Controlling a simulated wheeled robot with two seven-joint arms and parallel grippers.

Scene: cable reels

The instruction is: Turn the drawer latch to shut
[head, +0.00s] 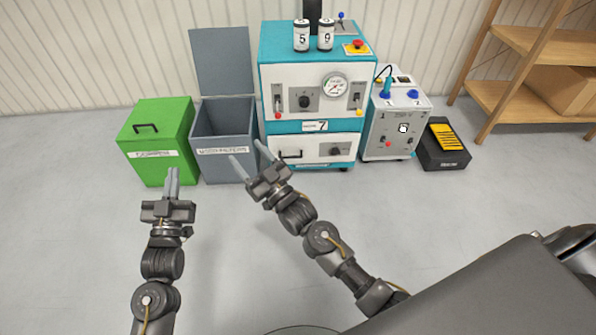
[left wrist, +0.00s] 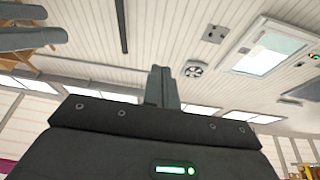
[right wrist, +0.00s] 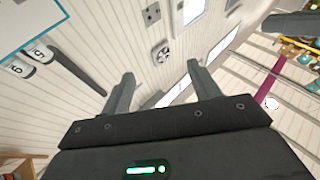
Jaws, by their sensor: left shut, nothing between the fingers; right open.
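The drawer (head: 315,149) is the white lower front of the teal-edged machine (head: 270,60) and looks closed. Its black handle (head: 291,154) is at the left, and a dark latch knob (head: 336,151) sits on a grey plate at the right. The knob's exact angle is too small to read. My right gripper (head: 249,153) is open and empty, in front and left of the drawer; its spread fingers show in the right wrist view (right wrist: 160,85). My left gripper (head: 172,172) is shut and empty, farther left before the green bin; its closed fingers show in the left wrist view (left wrist: 161,86).
A green bin (head: 157,130) and an open-lidded grey bin (head: 225,160) stand left of the machine. A grey box on wheels (head: 385,145) and a black-and-yellow case (head: 440,158) stand right of it. Wooden shelves (head: 510,95) are far right. The floor in front is clear.

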